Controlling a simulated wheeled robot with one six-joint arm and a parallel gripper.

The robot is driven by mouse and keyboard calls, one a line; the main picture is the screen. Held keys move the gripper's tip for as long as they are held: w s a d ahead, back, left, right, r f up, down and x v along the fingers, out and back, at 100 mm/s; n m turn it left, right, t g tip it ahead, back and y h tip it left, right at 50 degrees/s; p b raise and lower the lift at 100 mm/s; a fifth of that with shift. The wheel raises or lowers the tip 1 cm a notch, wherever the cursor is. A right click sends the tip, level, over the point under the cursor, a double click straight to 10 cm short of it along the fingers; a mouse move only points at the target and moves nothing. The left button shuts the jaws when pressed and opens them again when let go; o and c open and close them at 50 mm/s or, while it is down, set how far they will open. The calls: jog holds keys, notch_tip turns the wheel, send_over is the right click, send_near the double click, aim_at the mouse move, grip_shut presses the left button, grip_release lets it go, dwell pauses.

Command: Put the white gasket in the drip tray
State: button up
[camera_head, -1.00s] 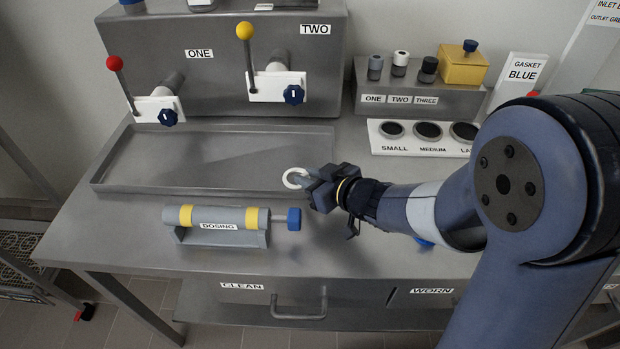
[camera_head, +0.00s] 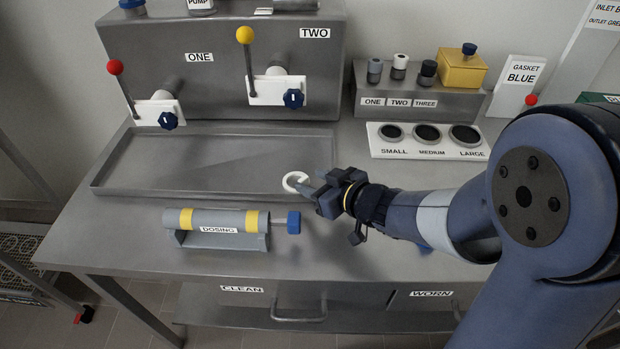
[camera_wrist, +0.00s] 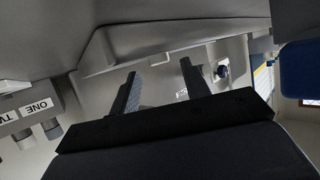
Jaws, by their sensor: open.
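The white gasket (camera_head: 296,181) is a pale ring inside the outline of the grey drip tray (camera_head: 190,165), near its front right corner. I cannot tell whether it lies flat on the floor of the tray or leans on the front wall. My gripper (camera_head: 313,189) is just right of the ring, with its fingertips close to the ring's right edge. In the wrist view my gripper (camera_wrist: 158,72) has its two fingers apart, with no ring visible between them. The tray's wall (camera_wrist: 150,62) shows beyond the fingers.
The dosing cylinder (camera_head: 217,228) with a blue knob (camera_head: 294,222) lies in front of the tray. Valve levers with red (camera_head: 115,67) and yellow (camera_head: 244,35) balls stand behind it. A white board with dark rings (camera_head: 428,141) and a grey stand (camera_head: 420,100) are at the back right.

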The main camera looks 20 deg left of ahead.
jog(key=p+v, duration=0.2)
jog(key=v, duration=0.6)
jog(key=shift+s+d+r, duration=0.1)
jog(key=shift+d+r, duration=0.2)
jog(key=shift+s+d+r, duration=0.15)
jog(key=shift+s+d, duration=0.3)
jog(key=shift+d, duration=0.15)
